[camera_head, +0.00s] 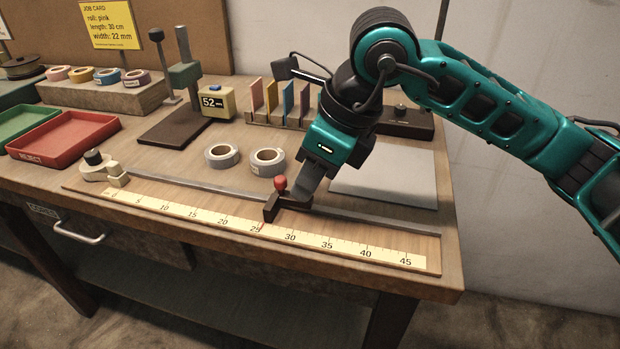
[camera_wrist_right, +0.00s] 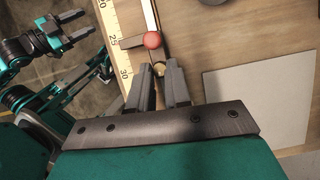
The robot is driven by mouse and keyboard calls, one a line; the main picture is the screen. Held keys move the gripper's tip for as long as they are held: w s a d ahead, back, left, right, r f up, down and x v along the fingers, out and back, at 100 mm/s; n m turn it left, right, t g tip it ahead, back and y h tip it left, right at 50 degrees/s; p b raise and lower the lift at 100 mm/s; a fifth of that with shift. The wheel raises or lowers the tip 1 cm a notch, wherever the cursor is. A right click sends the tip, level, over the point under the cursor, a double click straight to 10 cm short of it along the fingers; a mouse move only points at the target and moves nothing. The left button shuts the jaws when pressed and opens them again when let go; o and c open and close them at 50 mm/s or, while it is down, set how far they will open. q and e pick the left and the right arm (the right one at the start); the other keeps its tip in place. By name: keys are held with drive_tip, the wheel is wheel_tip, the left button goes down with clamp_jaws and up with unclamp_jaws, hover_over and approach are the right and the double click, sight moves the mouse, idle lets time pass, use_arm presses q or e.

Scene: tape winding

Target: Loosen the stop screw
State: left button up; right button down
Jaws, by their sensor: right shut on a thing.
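The sliding stop is a dark block (camera_head: 271,208) on the metal rail, with its pointer a little past 25 on the scale. A red ball knob (camera_head: 280,184) stands up on it and also shows in the right wrist view (camera_wrist_right: 152,40). My right gripper (camera_head: 303,201) reaches down at the stop's right side. In the right wrist view its fingers are closed around a small brass-coloured stop screw (camera_wrist_right: 158,70), mostly hidden between the fingertips. My left gripper (camera_wrist_right: 77,27) shows only in the right wrist view, away from the bench, fingers apart and empty.
The scale board (camera_head: 340,244) runs along the bench front. Two tape rolls (camera_head: 222,156) (camera_head: 267,161) lie behind the rail. A pale sheet (camera_head: 390,176) lies right of my gripper. A red reject tray (camera_head: 64,138) and a gauge reading 52 (camera_head: 215,103) stand left.

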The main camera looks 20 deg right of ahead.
idle(0.3)
use_arm(q)
drive_tip(key=shift+f, duration=0.1)
use_arm(e)
drive_tip(key=c, duration=1.1)
unclamp_jaws()
use_arm(q)
drive_tip(key=r+p, duration=0.1)
drive_tip(key=p, duration=0.2)
drive_tip(key=shift+s+a+r, duration=0.2)
drive_tip(key=shift+a+r, duration=0.15)
drive_tip(key=shift+r, duration=0.05)
use_arm(e)
drive_tip(key=v, duration=1.3)
drive_tip(key=shift+a, duration=0.15)
